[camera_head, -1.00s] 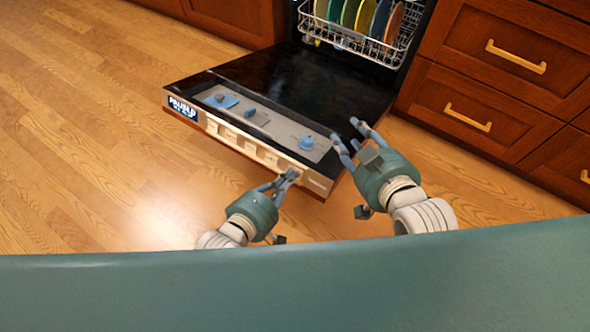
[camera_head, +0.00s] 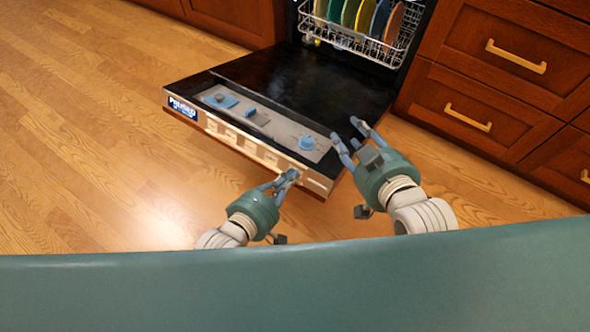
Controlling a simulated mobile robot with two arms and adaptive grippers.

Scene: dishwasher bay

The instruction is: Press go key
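The dishwasher door (camera_head: 300,85) is folded down. Its front edge carries a row of pale keys (camera_head: 245,143) and a dark display (camera_head: 182,107) that seems to read "PAUSED". The key labels are too small to read, so I cannot tell which is the go key. My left gripper (camera_head: 288,176) has its fingers together at the right part of the key row, covering part of it. I cannot tell whether it touches a key. My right gripper (camera_head: 346,136) is open and empty over the door's right edge.
A wire rack (camera_head: 368,45) with several coloured plates stands inside the dishwasher. A grey panel (camera_head: 262,122) with blue parts lies on the door. Wooden drawers (camera_head: 500,75) with brass handles are close on the right. The wooden floor (camera_head: 90,150) at left is clear.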

